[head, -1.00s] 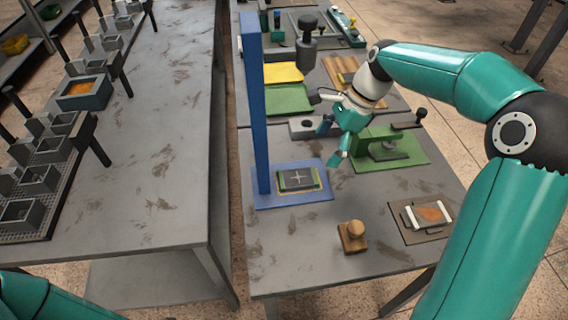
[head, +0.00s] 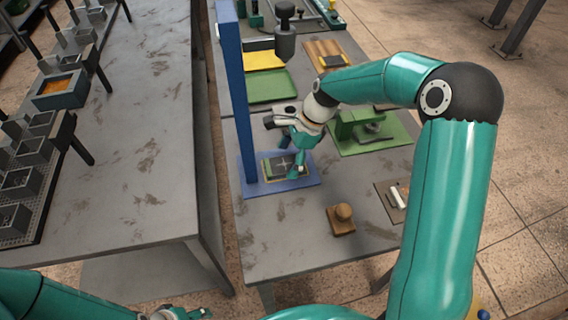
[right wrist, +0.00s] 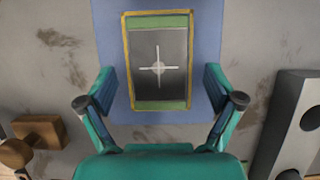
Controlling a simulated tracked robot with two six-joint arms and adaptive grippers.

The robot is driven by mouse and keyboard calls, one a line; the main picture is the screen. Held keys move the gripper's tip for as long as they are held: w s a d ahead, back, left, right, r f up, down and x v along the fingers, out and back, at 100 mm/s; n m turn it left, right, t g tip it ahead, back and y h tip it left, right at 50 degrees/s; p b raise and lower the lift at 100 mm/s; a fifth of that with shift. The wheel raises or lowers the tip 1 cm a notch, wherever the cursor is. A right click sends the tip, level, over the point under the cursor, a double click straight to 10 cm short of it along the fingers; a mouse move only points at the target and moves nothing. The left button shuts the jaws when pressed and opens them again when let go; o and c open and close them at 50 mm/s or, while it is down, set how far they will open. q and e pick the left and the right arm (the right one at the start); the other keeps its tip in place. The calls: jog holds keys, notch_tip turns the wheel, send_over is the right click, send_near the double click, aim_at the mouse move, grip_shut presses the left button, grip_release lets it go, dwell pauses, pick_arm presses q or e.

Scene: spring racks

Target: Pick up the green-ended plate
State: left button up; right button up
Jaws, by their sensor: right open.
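The green-ended plate (head: 274,169) is dark grey with a white cross and green strips at two opposite ends. It lies flat inside a yellow outline on the blue base (head: 248,185) of a post stand. My right gripper (head: 291,157) is open above the plate and partly covers it in the head view. In the right wrist view the plate (right wrist: 160,85) lies ahead, between the spread fingers of the right gripper (right wrist: 160,101), with nothing held. My left gripper (head: 187,313) shows only in part at the bottom edge; its jaws cannot be made out.
A blue post (head: 232,95) rises beside the plate. A wooden knobbed block (head: 341,220) and a brown board with a white bar (head: 397,195) stand nearer. A green fixture (head: 360,130) is to the right. The left bench (head: 150,150) has free room.

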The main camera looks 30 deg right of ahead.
jog(key=shift+a+f, duration=0.1)
jog(key=shift+f, duration=0.15)
grip_shut()
jog(key=shift+r, duration=0.1)
jog(key=shift+r, duration=0.1)
dwell(0.3)
